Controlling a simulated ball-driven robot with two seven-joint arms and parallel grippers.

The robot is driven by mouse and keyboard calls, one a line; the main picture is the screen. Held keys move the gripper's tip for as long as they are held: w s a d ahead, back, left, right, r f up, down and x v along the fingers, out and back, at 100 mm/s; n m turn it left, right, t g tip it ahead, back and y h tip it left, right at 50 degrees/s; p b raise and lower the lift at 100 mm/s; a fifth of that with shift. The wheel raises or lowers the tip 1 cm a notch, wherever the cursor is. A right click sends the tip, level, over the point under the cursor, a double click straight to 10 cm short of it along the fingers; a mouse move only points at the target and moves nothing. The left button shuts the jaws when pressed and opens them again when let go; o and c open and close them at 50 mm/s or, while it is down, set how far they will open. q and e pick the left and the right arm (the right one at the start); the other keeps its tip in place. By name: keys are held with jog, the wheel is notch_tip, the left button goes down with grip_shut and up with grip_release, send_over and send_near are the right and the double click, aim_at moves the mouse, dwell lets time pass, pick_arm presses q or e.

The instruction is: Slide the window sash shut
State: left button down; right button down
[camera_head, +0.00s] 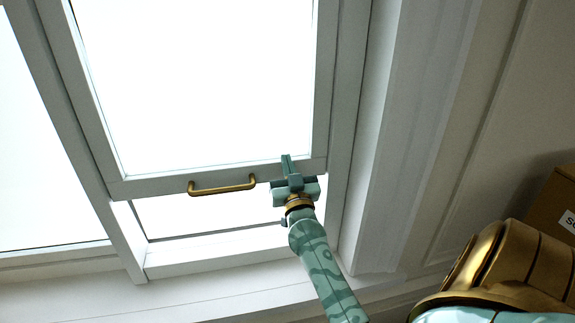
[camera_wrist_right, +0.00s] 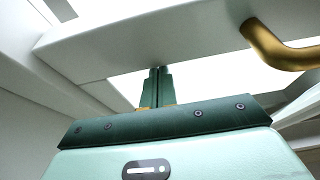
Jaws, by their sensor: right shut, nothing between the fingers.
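The white window sash (camera_head: 150,185) is raised, with a bright gap between its bottom rail and the sill (camera_head: 215,252). A brass bar handle (camera_head: 222,188) is fixed along the bottom rail. My right gripper (camera_head: 287,160) is shut and empty, to the right of the handle, in front of the rail's right end. In the right wrist view the shut fingers (camera_wrist_right: 158,75) point up at the rail (camera_wrist_right: 150,40), and the brass handle (camera_wrist_right: 270,45) is at the upper right, apart from them. I cannot tell whether the fingertips touch the rail. My left gripper is not in view.
The white window frame (camera_head: 345,130) and wall panelling (camera_head: 440,110) stand to the right of the sash. A cardboard box (camera_head: 556,205) is at the right edge. Another pane (camera_head: 40,150) lies to the left.

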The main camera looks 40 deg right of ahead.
notch_tip(320, 180, down, 22)
jog(key=b, duration=1.3)
jog(key=shift+r, duration=0.4)
